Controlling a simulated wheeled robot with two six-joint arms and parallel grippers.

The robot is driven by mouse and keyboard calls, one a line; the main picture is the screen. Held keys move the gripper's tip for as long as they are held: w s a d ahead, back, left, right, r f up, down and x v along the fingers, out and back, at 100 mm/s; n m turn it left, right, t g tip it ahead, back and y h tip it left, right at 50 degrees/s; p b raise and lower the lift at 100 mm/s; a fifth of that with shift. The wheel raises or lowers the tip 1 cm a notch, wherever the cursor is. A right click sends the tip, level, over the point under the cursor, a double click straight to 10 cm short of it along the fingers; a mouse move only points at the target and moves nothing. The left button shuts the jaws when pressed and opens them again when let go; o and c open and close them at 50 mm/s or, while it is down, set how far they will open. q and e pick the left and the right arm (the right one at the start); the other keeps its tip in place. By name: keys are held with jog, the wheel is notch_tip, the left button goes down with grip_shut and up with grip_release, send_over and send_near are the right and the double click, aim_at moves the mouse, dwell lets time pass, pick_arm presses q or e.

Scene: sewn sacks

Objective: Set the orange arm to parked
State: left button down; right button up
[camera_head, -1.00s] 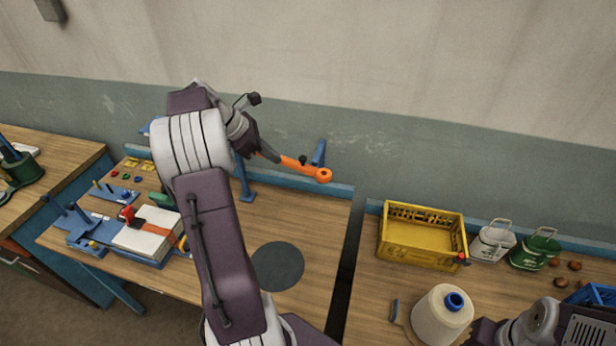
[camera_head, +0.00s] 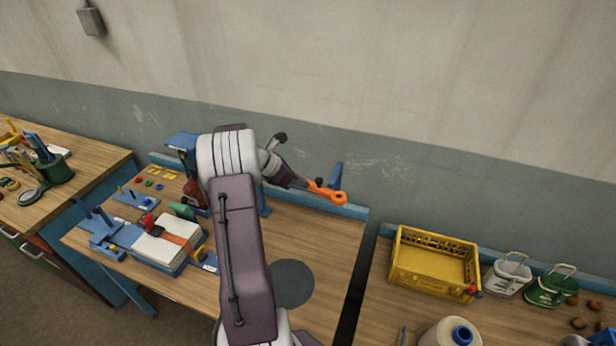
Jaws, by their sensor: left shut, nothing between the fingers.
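The orange arm (camera_head: 328,193) is at the back of the middle table, with a ring at its right end. A blue upright (camera_head: 337,175) stands just behind it. My left gripper (camera_head: 302,183) is shut and empty at the left part of the orange arm, overlapping it in the picture. I cannot tell whether they touch. My left arm hides the left end of the orange arm and its mount. No mark for parked can be read. My right gripper is out of view.
A blue fixture with a white sewn block (camera_head: 160,249) sits on the table's left. A dark round patch (camera_head: 291,284) lies at the front. A yellow crate (camera_head: 400,279), a white pail (camera_head: 506,279) and a green pail (camera_head: 550,291) stand on the right table, beyond a gap.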

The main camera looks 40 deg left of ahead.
pick_arm(q)
jog(key=shift+w+d+p, duration=0.3)
jog(key=shift+w+d, duration=0.1)
jog(key=shift+w, duration=0.45)
jog(key=shift+w+d, duration=0.2)
jog(key=shift+d, duration=0.1)
jog(key=shift+a, duration=0.1)
jog(key=w+n+y+p, duration=0.2)
jog(key=w+n, duration=0.1)
jog(key=w, duration=0.3)
jog(key=shift+w+a+t+p, duration=0.2)
jog(key=shift+w+t+p, duration=0.1)
jog(key=shift+w+p, duration=0.1)
jog(key=shift+s, duration=0.1)
